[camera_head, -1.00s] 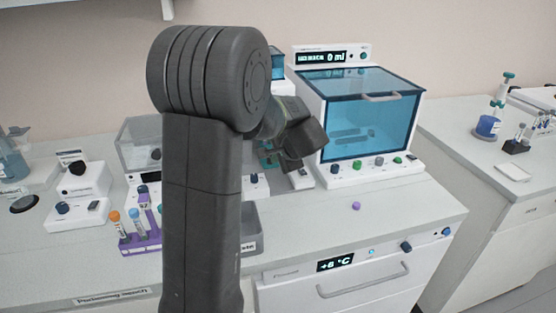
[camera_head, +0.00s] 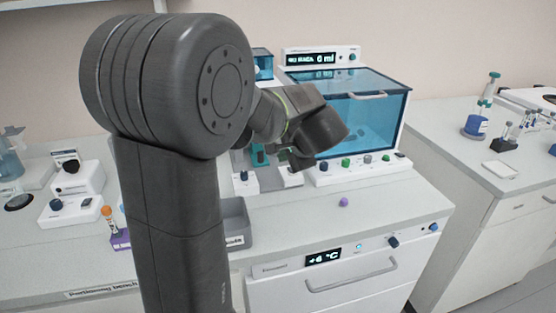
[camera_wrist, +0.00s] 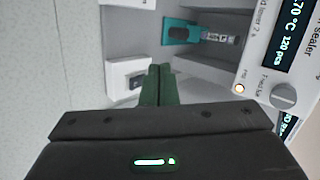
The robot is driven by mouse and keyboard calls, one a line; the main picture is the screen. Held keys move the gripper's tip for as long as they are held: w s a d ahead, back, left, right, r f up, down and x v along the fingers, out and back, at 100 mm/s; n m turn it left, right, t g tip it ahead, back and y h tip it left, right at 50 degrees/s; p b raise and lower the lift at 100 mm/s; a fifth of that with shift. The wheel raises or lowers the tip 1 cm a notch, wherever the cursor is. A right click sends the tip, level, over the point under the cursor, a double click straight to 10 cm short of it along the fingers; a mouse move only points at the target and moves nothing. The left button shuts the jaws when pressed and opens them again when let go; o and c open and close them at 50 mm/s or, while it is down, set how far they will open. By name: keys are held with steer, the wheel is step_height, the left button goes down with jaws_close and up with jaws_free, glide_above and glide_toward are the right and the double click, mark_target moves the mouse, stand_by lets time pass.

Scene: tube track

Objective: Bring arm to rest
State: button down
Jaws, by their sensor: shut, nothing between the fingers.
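My arm rises in front of the bench in the head view, bent at the big dark joint. Its wrist end hangs to the right, in front of the blue-windowed chamber (camera_head: 360,115). In the wrist view my gripper (camera_wrist: 158,72) has its two green fingers together, with nothing held between them. The fingers point toward a white-walled area with a teal holder (camera_wrist: 181,31). A small tube-like item (camera_wrist: 218,38) lies beside that holder. The fingertips are hard to make out in the head view.
A sealer with dials (camera_wrist: 283,97) stands close at the right in the wrist view. In the head view a purple cap (camera_head: 343,202) lies on the bench near a grey bin (camera_head: 236,222). My arm partly hides a purple tube rack (camera_head: 120,240) at left.

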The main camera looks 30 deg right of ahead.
steer(key=shift+v, duration=0.85)
steer(key=shift+f, duration=0.15)
